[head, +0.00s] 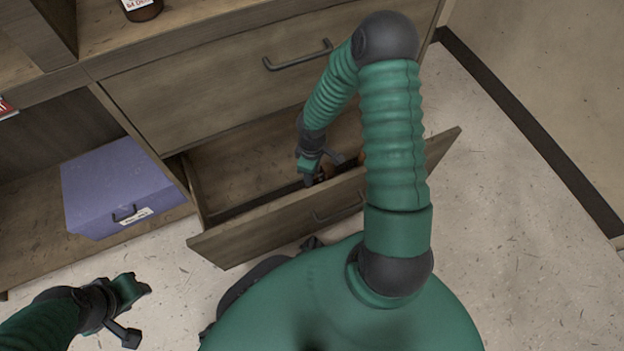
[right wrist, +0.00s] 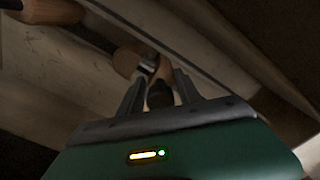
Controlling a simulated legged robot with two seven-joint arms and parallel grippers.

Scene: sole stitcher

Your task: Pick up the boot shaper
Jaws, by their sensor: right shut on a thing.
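The boot shaper (right wrist: 128,61) shows in the right wrist view as a brown wooden piece with a metal part and a dark knob between my fingers. My right gripper (right wrist: 160,88) is shut on it at the dark knob. In the head view my right gripper (head: 322,170) reaches down inside the open drawer (head: 235,172), near its front panel. There the boot shaper is mostly hidden by my gripper and arm. My left gripper (head: 128,312) is open and empty, low at the left above the floor.
Another wooden piece (right wrist: 50,10) lies at the top left of the right wrist view. A closed drawer (head: 220,85) with a dark handle is above the open one. A purple box (head: 115,190) sits on the shelf at left. A brown bottle (head: 142,10) stands on top.

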